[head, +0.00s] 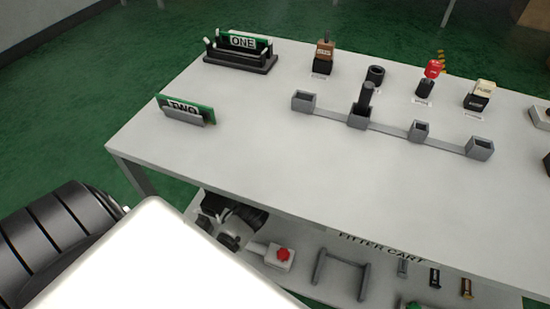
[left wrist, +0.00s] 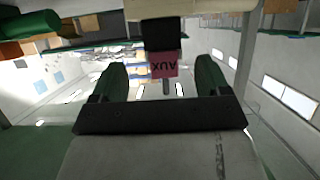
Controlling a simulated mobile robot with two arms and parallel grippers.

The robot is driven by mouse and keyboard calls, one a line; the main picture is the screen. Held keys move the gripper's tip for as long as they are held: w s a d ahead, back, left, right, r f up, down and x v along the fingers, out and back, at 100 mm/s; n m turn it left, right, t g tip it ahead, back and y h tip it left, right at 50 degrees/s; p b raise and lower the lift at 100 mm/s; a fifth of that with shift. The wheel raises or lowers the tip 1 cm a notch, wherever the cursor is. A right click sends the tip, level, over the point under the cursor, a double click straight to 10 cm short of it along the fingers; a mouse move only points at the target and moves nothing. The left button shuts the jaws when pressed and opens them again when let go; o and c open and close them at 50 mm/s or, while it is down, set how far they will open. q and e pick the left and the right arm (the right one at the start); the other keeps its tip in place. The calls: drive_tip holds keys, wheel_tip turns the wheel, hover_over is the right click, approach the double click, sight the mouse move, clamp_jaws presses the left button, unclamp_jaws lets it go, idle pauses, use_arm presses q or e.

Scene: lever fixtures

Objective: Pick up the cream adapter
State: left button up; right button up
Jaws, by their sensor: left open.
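A cream-topped block on a black base (head: 482,94), labelled FUSE, stands upright at the right of the white table in the head view; its cream colour fits the adapter. My left gripper (left wrist: 164,78) shows only in the left wrist view. Its two dark green fingers are apart. A pinkish block marked AUX (left wrist: 163,66), with its lettering upside down, shows between the fingers in the picture, with gaps on both sides. I cannot tell its distance. The cream block cannot be made out for sure in the wrist view. My right gripper is not in view.
The white table (head: 250,180) also holds a brown-topped block (head: 324,55), a black ring (head: 375,75), a red-topped piece (head: 432,69), a grey bar with several sockets (head: 392,129), and boards ONE (head: 243,43) and TWO (head: 187,107). Its front is clear. A lower shelf (head: 305,262) carries parts.

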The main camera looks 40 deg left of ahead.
use_arm(q)
drive_tip(key=shift+w+a+f, duration=0.15)
drive_tip(key=shift+w+f, duration=0.1)
drive_tip(key=shift+w, duration=0.3)
drive_tip(key=b+x, duration=0.2)
drive_tip(key=x, duration=0.3)
drive_tip(key=shift+a, duration=0.2)
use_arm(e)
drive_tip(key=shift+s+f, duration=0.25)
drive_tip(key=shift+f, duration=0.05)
use_arm(q)
drive_tip(key=c, duration=1)
drive_tip(key=shift+r, duration=0.15)
drive_tip(key=shift+c, duration=0.2)
